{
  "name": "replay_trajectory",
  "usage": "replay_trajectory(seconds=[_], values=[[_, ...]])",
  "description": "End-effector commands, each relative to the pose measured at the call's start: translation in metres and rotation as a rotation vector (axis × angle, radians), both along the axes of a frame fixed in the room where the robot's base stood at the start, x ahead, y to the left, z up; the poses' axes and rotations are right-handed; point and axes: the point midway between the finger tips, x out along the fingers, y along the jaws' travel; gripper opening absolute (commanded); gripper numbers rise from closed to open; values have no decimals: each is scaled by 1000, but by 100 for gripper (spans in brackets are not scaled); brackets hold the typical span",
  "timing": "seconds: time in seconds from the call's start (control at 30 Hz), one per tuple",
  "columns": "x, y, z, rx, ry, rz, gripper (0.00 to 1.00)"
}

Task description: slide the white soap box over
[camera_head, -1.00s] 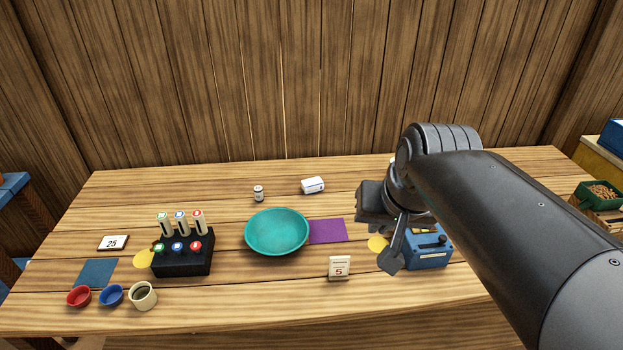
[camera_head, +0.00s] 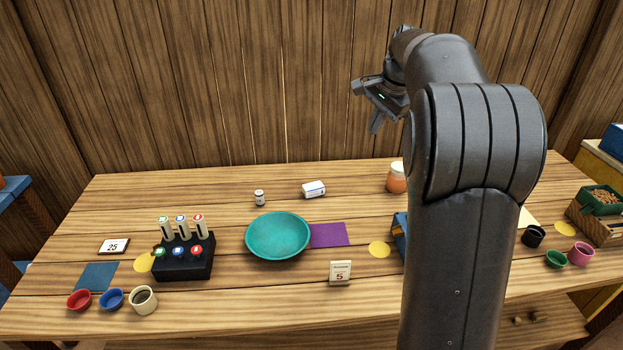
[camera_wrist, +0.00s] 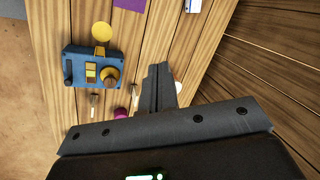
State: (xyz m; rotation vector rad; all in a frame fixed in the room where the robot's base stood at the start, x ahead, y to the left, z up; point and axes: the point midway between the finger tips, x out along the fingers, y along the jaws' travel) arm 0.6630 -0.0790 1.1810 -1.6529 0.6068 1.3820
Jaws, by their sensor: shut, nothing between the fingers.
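The white soap box (camera_head: 314,189) with blue marking lies near the back of the table, right of a small white jar. Part of it also shows at the top edge of the wrist view (camera_wrist: 194,5). My gripper (camera_head: 376,126) is raised above the table's back edge, to the right of the box and well above it, apart from everything. In the wrist view my gripper's fingers (camera_wrist: 158,75) are together with nothing between them.
A small jar (camera_head: 259,197) stands left of the box, and an orange jar (camera_head: 396,178) right of it. A teal bowl (camera_head: 277,235) and purple mat (camera_head: 329,235) lie in front. A blue device (camera_wrist: 92,68) sits partly behind my arm. The table between the box and orange jar is clear.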

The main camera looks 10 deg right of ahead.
Motion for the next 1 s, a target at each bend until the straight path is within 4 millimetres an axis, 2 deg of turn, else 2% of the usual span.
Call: replay_trajectory(seconds=[0.03,0.2,0.37,0.5,0.67,0.8,1.0], values=[[17,-4,-10,7,17,-31,0],[64,-14,-39,37,65,-138,0],[103,-20,-73,56,112,-228,0],[133,-21,-109,68,153,-299,0],[162,-18,-155,78,204,-372,0],[181,-12,-200,81,249,-426,0],[196,2,-262,80,309,-487,0]])
